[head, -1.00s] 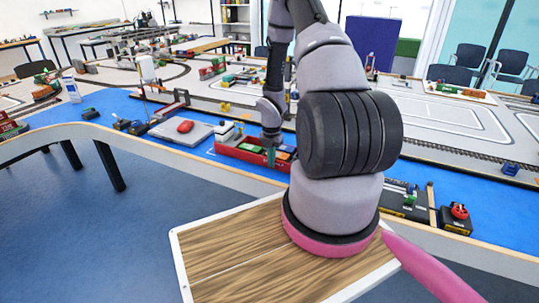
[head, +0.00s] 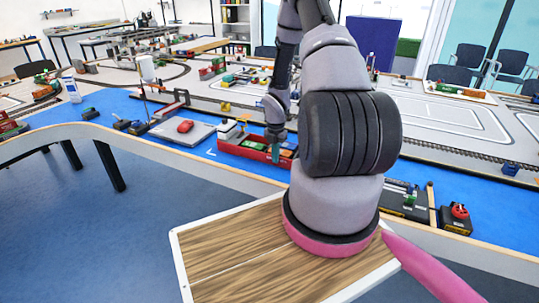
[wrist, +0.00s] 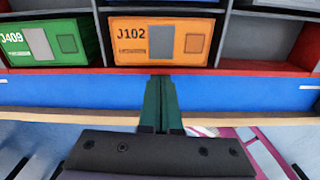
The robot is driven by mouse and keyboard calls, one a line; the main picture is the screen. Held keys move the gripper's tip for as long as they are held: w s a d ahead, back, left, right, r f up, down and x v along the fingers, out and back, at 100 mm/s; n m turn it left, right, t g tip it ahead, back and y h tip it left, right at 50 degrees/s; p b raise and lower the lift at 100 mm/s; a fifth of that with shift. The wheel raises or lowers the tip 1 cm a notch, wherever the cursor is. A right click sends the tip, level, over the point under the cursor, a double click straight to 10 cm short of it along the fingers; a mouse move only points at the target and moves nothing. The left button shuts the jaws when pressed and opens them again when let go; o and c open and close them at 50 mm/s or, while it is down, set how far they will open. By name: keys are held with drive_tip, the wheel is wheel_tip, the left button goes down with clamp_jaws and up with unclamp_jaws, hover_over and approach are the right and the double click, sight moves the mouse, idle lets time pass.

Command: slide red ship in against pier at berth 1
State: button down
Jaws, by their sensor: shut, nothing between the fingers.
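The red ship (head: 228,147) floats on the blue water surface, with a white deckhouse at its left end and containers aboard. In the wrist view its red side (wrist: 245,71) runs across the picture, with an orange container J102 (wrist: 160,42) and a green container J409 (wrist: 40,42) behind it. My gripper (head: 275,154) is shut and empty at the ship's near side. In the wrist view its dark green fingers (wrist: 160,82) reach that side and seem to touch it. The grey pier (head: 300,103) lies beyond the ship; my arm hides part of it, and I cannot tell any remaining gap.
Small dark boats (head: 128,126) float farther left. The table's pale near edge (head: 235,174) runs in front, with a strip of blue water between it and the ship.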

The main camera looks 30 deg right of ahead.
drive_tip(key=shift+w+d, duration=1.5)
drive_tip(key=shift+d, duration=0.75)
drive_tip(key=shift+w+d, duration=1.5)
drive_tip(key=shift+d, duration=0.7)
drive_tip(key=shift+w+d, duration=1.5)
drive_tip(key=shift+d, duration=0.75)
drive_tip(key=shift+r, duration=0.1)
drive_tip(key=shift+s, duration=0.1)
drive_tip(key=shift+s+a+r, duration=0.15)
drive_tip(key=shift+s+a, duration=0.05)
drive_tip(key=shift+a, duration=0.2)
wheel_tip(320, 180, up, 10)
drive_tip(key=shift+a, duration=0.15)
